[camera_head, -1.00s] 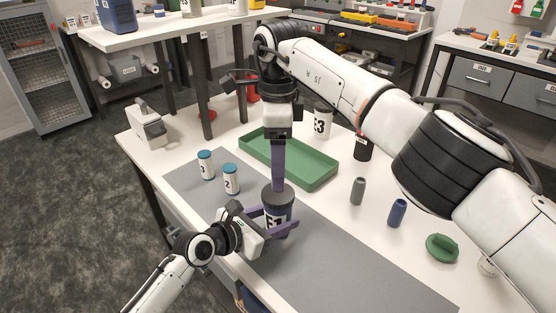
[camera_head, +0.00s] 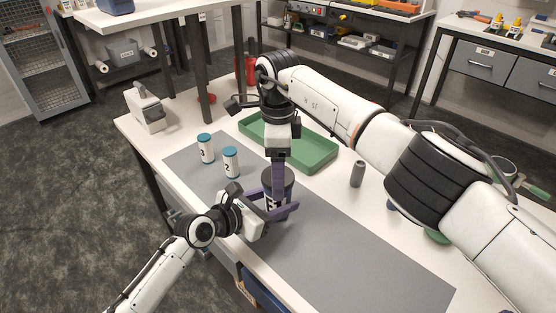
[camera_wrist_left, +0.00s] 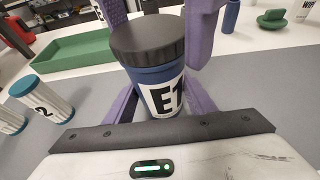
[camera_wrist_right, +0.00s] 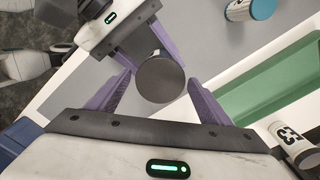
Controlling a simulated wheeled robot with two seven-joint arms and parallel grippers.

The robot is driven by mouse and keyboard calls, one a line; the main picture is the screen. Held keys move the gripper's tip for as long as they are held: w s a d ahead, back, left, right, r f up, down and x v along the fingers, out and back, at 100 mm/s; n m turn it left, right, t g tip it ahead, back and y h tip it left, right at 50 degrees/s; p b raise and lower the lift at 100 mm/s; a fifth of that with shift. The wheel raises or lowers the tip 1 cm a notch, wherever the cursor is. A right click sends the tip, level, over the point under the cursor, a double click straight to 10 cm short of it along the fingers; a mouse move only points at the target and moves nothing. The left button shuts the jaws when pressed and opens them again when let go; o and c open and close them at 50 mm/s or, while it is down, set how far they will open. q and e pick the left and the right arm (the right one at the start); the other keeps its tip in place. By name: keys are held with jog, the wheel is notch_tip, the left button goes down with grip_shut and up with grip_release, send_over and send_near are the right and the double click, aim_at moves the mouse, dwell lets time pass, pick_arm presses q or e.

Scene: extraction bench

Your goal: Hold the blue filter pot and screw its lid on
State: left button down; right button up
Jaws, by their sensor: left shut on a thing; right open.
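The blue filter pot (camera_wrist_left: 152,76), labelled E1, stands upright on the grey mat (camera_head: 340,245). Its dark grey lid (camera_wrist_left: 147,38) sits on top; how tightly it is seated cannot be told. My left gripper (camera_head: 272,207) is shut on the pot's body from the side. My right gripper (camera_wrist_right: 160,80) points down from above, open, with one purple finger on each side of the lid (camera_wrist_right: 160,77). Gaps show between its fingers and the lid in the right wrist view. In the head view, my right gripper partly hides the lid and pot.
Two white bottles with blue caps (camera_head: 205,148) (camera_head: 231,162) stand at the mat's left. A green tray (camera_head: 318,158) lies behind the pot. A grey cylinder (camera_head: 357,174) stands to the right. The front of the mat is clear.

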jog(key=shift+f, duration=0.1)
jog(key=c, duration=1.1)
jog(key=shift+o, duration=0.2)
jog(key=m, duration=0.7)
jog(key=shift+m, duration=0.3)
jog(key=m, duration=0.7)
jog(key=o, duration=1.2)
